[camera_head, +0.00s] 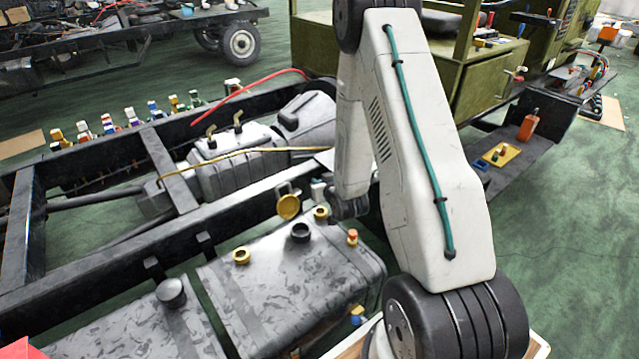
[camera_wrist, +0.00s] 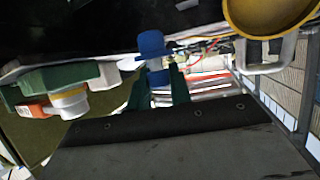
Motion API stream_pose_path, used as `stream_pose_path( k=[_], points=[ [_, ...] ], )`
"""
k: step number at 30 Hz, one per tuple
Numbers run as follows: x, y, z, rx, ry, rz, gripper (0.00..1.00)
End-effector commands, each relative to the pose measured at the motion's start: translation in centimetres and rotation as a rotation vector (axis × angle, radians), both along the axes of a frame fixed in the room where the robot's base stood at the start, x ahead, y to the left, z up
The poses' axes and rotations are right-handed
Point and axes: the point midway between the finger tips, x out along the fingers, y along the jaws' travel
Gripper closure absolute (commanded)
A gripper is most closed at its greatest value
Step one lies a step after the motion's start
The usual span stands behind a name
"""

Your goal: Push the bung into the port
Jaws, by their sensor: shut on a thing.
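My gripper (camera_wrist: 160,88) shows in the wrist view with two dark green fingers closed on a blue bung (camera_wrist: 151,44). The bung's wide head sticks out past the fingertips, and a narrower blue part sits between them. In the head view my gripper end (camera_head: 343,208) is over the back edge of the grey tank, partly hidden by my arm; the bung cannot be made out there. The tank top carries a black neck (camera_head: 300,233), a brass ring fitting (camera_head: 241,256) and another brass fitting (camera_head: 321,212). I cannot tell which is the port.
A hinged gold cap (camera_head: 288,207) stands up near the gripper, also in the wrist view (camera_wrist: 268,14). An orange-topped fitting (camera_head: 352,237) is at the tank's right edge. The dark chassis rail (camera_head: 110,257) runs behind the grey tank (camera_head: 290,300). Green floor is open at right.

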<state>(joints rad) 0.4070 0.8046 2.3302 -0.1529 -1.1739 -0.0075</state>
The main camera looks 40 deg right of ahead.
Motion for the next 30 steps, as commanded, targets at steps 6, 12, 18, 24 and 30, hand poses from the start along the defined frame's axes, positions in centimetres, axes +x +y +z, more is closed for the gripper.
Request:
stream_pose_path(
  k=[6,12,18,24,30],
  points=[
    [0.1,0.3,0.0,0.000,0.002,0.008,1.00],
    [-0.2,0.4,-0.2,0.005,0.003,0.011,1.00],
    [-0.2,0.4,-2.0,0.006,0.004,0.011,1.00],
    [-0.2,0.4,-3.9,0.005,0.002,0.011,1.00],
    [-0.2,0.4,-5.3,0.005,0.003,0.011,1.00]
  ],
)
